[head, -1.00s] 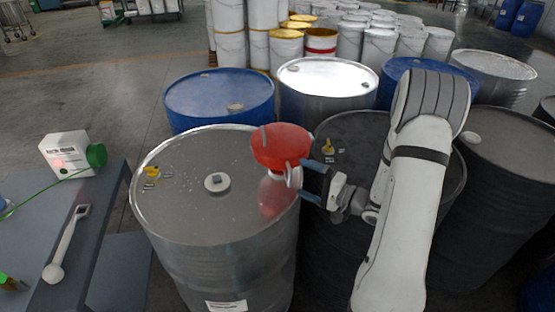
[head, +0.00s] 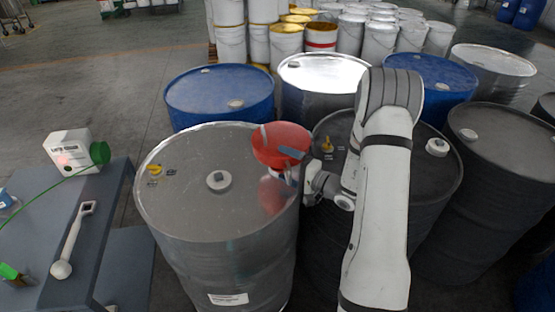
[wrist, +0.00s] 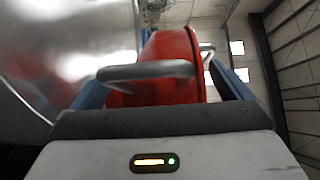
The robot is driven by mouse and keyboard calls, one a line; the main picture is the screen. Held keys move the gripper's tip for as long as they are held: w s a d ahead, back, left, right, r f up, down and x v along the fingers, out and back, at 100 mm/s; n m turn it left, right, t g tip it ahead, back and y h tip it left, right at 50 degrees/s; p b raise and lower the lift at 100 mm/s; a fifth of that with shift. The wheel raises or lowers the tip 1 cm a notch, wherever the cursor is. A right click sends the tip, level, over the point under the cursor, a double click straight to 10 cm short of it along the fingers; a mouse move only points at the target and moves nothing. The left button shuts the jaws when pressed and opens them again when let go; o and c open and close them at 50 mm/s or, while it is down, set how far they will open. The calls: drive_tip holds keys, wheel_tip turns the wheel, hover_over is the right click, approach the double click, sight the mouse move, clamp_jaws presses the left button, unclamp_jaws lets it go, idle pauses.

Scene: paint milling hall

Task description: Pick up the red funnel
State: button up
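The red funnel (head: 280,140) stands at the right edge of the grey steel drum (head: 190,205), its wide mouth facing up. The blue fingers stand wide apart, one on each side of the funnel. Whether either touches it cannot be told. The funnel's lower end is hidden in the wrist view.
A dark drum (head: 335,225) stands close on the right under my arm. Blue drums (head: 220,92) and a bright-lidded drum (head: 322,75) stand behind.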

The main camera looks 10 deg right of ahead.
drive_tip(key=c, duration=1.2)
drive_tip(key=shift+r, duration=0.15)
